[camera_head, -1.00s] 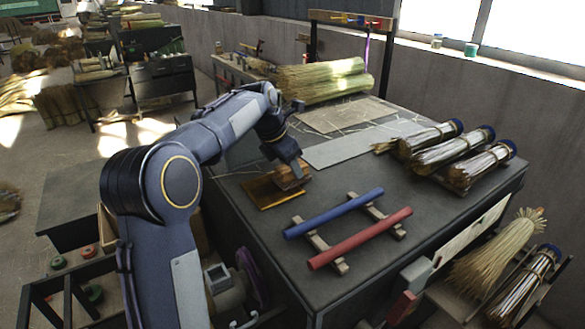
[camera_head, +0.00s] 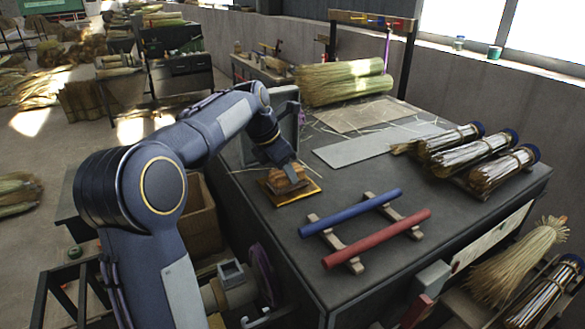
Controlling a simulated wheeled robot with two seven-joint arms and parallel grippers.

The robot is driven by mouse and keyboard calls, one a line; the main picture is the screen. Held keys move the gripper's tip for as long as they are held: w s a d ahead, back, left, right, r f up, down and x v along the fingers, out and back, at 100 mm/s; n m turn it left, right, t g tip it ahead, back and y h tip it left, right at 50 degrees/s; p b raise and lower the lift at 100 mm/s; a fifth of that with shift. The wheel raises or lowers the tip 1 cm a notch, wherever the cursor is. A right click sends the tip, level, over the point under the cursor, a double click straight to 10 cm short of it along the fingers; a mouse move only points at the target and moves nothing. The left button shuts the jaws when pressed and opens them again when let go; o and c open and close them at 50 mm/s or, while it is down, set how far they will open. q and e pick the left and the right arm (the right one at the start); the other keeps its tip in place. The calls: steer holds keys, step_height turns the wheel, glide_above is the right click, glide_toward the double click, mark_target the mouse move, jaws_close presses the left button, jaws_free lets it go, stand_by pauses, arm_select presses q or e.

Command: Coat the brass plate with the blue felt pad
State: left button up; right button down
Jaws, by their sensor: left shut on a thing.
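The brass plate (camera_head: 300,195) lies flat near the left edge of the dark workbench. My left gripper (camera_head: 290,172) points down over it and is shut on a small brown, wood-coloured block, which I take to be the felt pad's back (camera_head: 286,183). The block is over the left and back part of the plate. I see no blue felt on it; its underside is hidden, so I cannot tell whether it touches the plate. My right gripper is not in view.
A blue rod (camera_head: 350,213) and a red rod (camera_head: 377,238) rest on wooden supports right of the plate. Bound straw bundles (camera_head: 455,140) lie at the back right. A grey sheet (camera_head: 370,147) lies flat behind. Bare bench top separates the plate from the sheet.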

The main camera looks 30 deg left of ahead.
mark_target(268, 182)
arm_select(q)
steer(key=shift+s+a, duration=0.45)
steer(key=shift+s, duration=0.4)
steer(key=shift+s+a, duration=0.4)
steer(key=shift+s, duration=0.4)
steer(key=shift+s+a, duration=0.45)
steer(key=shift+s, duration=0.4)
steer(key=shift+w+a+r+p, duration=0.15)
steer(key=shift+w+a+p, duration=0.1)
steer(key=shift+a+p, duration=0.2)
steer(key=shift+w+a, duration=0.25)
steer(key=shift+a, duration=0.15)
steer(key=shift+w+d+f, duration=0.1)
steer(key=shift+w+d, duration=0.55)
steer(key=shift+w, duration=0.55)
steer(key=shift+w+d+f, duration=0.1)
steer(key=shift+w+d, duration=0.6)
steer(key=shift+w, duration=0.55)
steer(key=shift+w+d+f, duration=0.1)
steer(key=shift+w+d, duration=0.55)
steer(key=shift+w, duration=0.55)
steer(key=shift+w+d+r, duration=0.1)
steer(key=shift+w+d, duration=0.3)
steer(key=shift+w, duration=0.35)
steer(key=shift+w+d+r, duration=0.1)
steer(key=shift+w+d, duration=0.25)
steer(key=shift+w, duration=0.4)
steer(key=shift+r, duration=3)
